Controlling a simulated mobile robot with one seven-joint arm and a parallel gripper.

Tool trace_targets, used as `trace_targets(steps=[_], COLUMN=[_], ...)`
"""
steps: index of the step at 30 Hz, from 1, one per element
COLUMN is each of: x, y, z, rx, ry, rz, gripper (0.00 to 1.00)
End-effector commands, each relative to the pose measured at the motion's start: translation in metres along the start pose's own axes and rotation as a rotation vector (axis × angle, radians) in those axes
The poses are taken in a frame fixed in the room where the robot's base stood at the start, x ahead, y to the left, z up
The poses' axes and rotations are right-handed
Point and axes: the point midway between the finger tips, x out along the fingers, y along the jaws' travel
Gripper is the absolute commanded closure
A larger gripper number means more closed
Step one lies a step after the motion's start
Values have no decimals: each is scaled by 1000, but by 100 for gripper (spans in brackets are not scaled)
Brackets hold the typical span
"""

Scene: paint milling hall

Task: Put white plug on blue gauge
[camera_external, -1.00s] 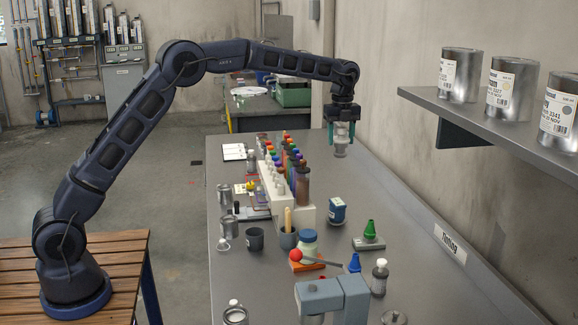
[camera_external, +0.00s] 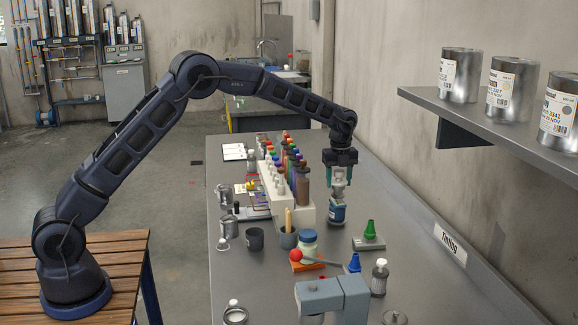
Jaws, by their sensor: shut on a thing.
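The white plug (camera_external: 339,187) is held upright, pale grey-white, between the teal fingers of my gripper (camera_external: 340,174). My gripper is shut on it and points straight down. The blue gauge (camera_external: 337,215), a small blue block with a pale label, stands on the grey bench directly below the plug. The plug's lower end meets the gauge's top in this view. I cannot tell whether they touch or a small gap is left.
A white rack (camera_external: 305,216) of several coloured-cap bottles stands just left of the gauge. A wall shelf (camera_external: 500,115) with cans is at right.

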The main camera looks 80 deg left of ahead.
Motion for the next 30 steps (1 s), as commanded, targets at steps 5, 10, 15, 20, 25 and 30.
trace_targets(steps=[5,10,15,20,25,30], x=[14,14,17,17,17,13], y=[0,0,0,0,0,0], z=[0,0,0,0,0,0], rx=[0,1,0,0,1,1], ry=[-1,-1,-1,-1,-1,-1], rz=[-2,-2,-1,-1,-1,-2], gripper=[74,74,74,26,26,26])
